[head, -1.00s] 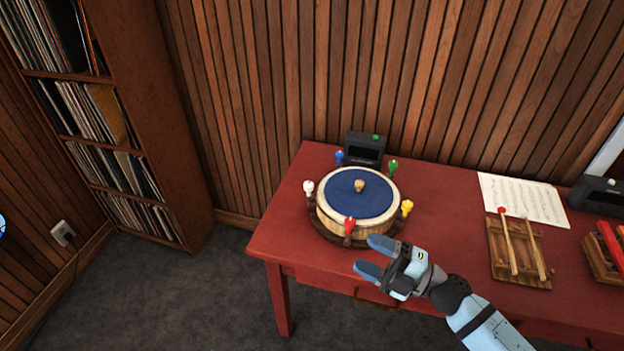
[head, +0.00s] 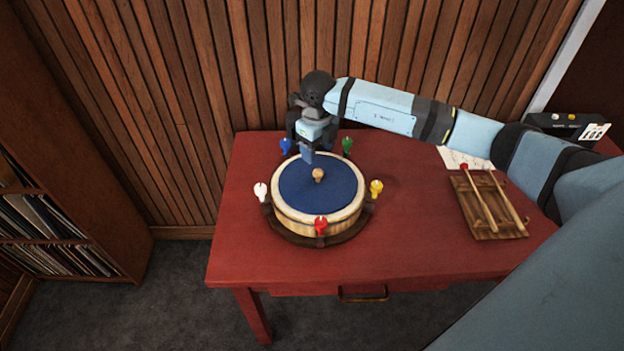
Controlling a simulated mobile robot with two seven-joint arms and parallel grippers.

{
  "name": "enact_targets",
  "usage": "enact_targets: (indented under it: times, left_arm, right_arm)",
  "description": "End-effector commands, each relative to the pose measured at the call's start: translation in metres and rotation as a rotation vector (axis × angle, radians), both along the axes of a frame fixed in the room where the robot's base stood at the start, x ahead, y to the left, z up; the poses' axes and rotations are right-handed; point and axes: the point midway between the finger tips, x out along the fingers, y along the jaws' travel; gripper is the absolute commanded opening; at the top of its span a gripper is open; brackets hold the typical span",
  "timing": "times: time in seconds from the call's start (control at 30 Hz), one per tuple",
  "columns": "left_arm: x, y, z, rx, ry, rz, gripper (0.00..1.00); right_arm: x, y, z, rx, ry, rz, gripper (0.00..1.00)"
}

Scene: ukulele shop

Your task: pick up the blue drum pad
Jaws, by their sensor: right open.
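The blue drum pad (head: 300,195) is a round dark-blue disc with a small wooden knob (head: 318,174) standing up at its middle. It lies on top of a round wooden drum (head: 297,218) on the red table. My right gripper (head: 308,156) points down over the far part of the pad, just behind the knob. It is open and holds nothing. From this angle I cannot tell whether its fingertips touch the pad. My left gripper is not in the head view.
Coloured pegs ring the drum: white (head: 261,191), blue (head: 286,145), green (head: 347,146), yellow (head: 376,188) and red (head: 320,226). A wooden tray (head: 484,222) with two red-tipped sticks lies to the right. The red table (head: 420,255) is clear between them. A record shelf (head: 95,190) stands left.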

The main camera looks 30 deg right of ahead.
Motion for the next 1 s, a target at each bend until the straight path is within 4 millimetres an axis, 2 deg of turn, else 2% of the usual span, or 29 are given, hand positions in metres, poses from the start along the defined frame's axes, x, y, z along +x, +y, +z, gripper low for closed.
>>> enact_targets:
  times: [0.1,0.2,0.43,0.7,1.0]
  left_arm:
    - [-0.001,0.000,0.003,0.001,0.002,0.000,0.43]
    - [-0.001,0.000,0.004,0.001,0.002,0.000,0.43]
    - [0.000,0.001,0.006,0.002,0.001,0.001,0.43]
    - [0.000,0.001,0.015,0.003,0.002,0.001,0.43]
    - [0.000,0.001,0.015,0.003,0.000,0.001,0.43]
  right_arm:
    - [0.000,0.000,-0.023,0.001,0.002,-0.001,0.61]
    - [0.000,0.001,-0.036,0.003,0.001,0.000,0.61]
    - [0.000,-0.001,-0.052,0.004,0.001,0.000,0.61]
    - [0.003,-0.006,-0.091,0.004,0.001,0.000,0.61]
    - [0.003,-0.006,-0.098,0.004,-0.002,0.001,0.61]
